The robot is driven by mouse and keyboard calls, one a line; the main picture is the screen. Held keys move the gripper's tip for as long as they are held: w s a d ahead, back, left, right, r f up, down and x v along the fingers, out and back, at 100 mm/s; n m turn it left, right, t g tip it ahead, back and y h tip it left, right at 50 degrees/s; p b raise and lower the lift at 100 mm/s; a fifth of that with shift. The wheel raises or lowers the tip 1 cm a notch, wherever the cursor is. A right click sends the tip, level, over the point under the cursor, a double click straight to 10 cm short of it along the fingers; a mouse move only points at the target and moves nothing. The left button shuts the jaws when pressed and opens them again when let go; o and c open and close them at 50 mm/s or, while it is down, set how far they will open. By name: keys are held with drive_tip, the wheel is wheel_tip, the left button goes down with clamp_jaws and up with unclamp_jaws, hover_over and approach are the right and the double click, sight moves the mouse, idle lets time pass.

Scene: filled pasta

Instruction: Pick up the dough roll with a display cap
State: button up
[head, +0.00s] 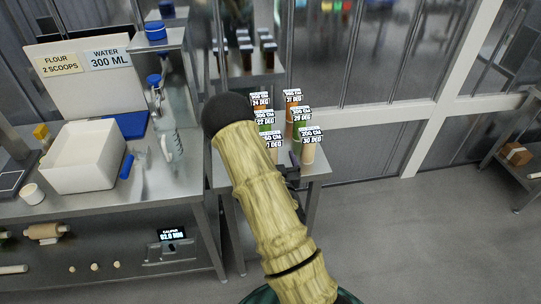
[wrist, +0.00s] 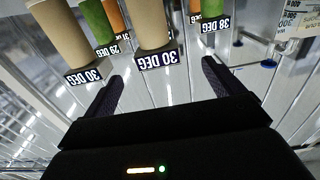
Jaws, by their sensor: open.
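Several upright rolls with black display caps stand in two rows on a small metal table in the head view. They are tan, green and orange. The nearest right tan roll (head: 308,153) has a cap reading 30 DEG. In the wrist view the picture is inverted, and a tan roll (wrist: 153,25) with a 30 DEG cap lies beyond the gap between my fingers. Another tan roll (wrist: 58,35) is at left, also marked 30 DEG. My gripper (wrist: 162,72) is open and empty, its two dark fingers apart. In the head view my arm mostly hides it.
Green and orange rolls (wrist: 98,20) stand close beside the tan ones.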

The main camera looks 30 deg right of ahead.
drive_tip(key=p+x, duration=0.1)
drive_tip(key=x, duration=0.5)
drive_tip(key=shift+w+p, duration=0.1)
drive_tip(key=shift+p, duration=0.2)
drive_tip(key=x, duration=0.1)
drive_tip(key=p+x, duration=0.1)
drive_tip(key=x, duration=0.1)
drive_tip(key=p+x, duration=0.1)
drive_tip(key=x, duration=0.1)
drive_tip(key=shift+d, duration=0.3)
drive_tip(key=c, duration=1.5)
